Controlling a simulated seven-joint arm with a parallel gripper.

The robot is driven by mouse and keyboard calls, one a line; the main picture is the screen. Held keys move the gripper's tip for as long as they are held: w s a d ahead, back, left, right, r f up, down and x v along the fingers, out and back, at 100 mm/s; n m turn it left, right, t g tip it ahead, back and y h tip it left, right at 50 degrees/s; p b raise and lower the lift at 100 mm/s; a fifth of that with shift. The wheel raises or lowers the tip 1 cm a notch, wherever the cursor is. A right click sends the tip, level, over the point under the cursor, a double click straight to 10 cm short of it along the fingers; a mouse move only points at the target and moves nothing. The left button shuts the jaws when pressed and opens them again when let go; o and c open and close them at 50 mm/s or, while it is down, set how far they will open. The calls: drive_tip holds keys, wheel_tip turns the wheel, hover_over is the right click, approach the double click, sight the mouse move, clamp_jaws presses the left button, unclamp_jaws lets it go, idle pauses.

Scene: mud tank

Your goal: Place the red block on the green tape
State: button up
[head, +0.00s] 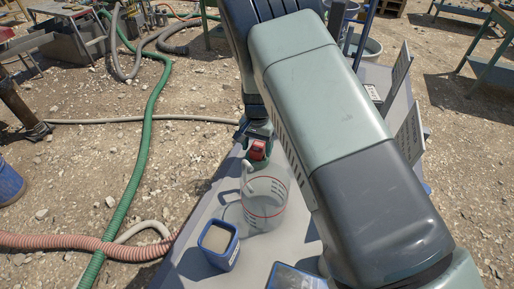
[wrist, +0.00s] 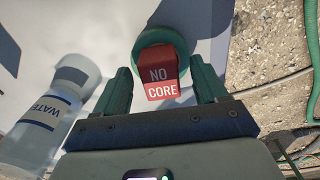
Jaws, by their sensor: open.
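The red block (wrist: 160,88), marked "NO CORE", lies between the two fingers of my gripper (wrist: 162,72) in the wrist view. The fingers are open, with a gap visible on each side of the block. The green tape (wrist: 168,38) is a round roll just beyond and partly behind the block. The block overlaps it and appears to rest on it, though the contact is partly hidden. In the head view the red block (head: 258,150) shows small beneath my gripper (head: 254,132), near the table's far left edge. The tape is mostly hidden there.
A blue container of sandy material (head: 218,240) stands nearer. A bottle labelled "WATER" (wrist: 45,118) is left of my gripper in the wrist view. The grey table (head: 195,230) has gravel beyond its left edge.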

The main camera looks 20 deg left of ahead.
sight(257, 147)
wheel_tip(257, 147, up, 11)
drive_tip(key=s+d+r+t+y, duration=0.1)
drive_tip(key=s+d+r, duration=0.1)
drive_tip(key=d+r, duration=0.75)
drive_tip(key=s+d+r+t+y, duration=0.1)
drive_tip(key=s+d+r, duration=0.1)
drive_tip(key=d+r, duration=0.75)
drive_tip(key=s+d+r+t, duration=0.1)
drive_tip(key=s+d+r, duration=0.2)
drive_tip(key=s, duration=0.3)
drive_tip(key=s+d+r+t+h, duration=0.1)
drive_tip(key=s+d+r, duration=0.2)
drive_tip(key=s+d, duration=0.2)
drive_tip(key=s+d+r+t+h, duration=0.1)
drive_tip(key=s+d+r, duration=0.2)
drive_tip(key=s, duration=0.6)
drive_tip(key=shift+s+d+t, duration=0.25)
drive_tip(key=shift+d+t, duration=0.05)
drive_tip(key=shift+d, duration=0.75)
drive_tip(key=shift+o, duration=0.2)
